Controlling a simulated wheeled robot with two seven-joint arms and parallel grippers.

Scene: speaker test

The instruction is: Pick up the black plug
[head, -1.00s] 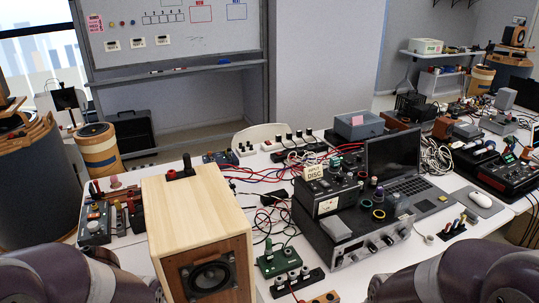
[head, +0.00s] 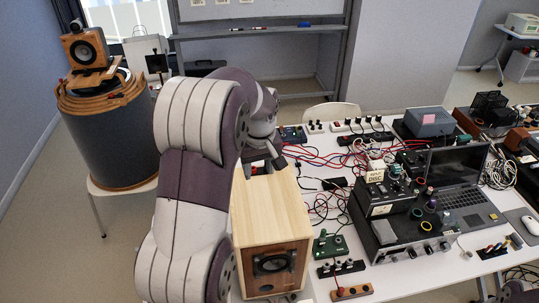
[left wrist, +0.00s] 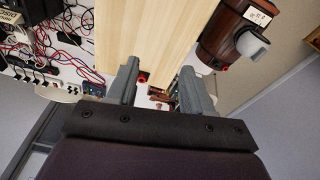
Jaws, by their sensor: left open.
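The wooden speaker box (head: 270,211) stands on the white table, its pale top facing up. A small dark shape (head: 256,168) at the back edge of that top looks like the black plug, partly hidden by my left arm. My left gripper (head: 272,160) hangs over the back of the box, close to this shape. In the left wrist view, the open left fingers (left wrist: 158,85) reach to the edge of the pale box top (left wrist: 150,35). A small red-ended dark piece (left wrist: 143,77) shows between them; I cannot tell whether it is the plug. My right gripper is out of view.
Red and black cables (head: 318,158), a green box (head: 329,246), an amplifier (head: 400,236) and a laptop (head: 462,185) crowd the table right of the speaker box. A large dark drum (head: 112,140) with a small speaker (head: 86,47) on it stands at the left.

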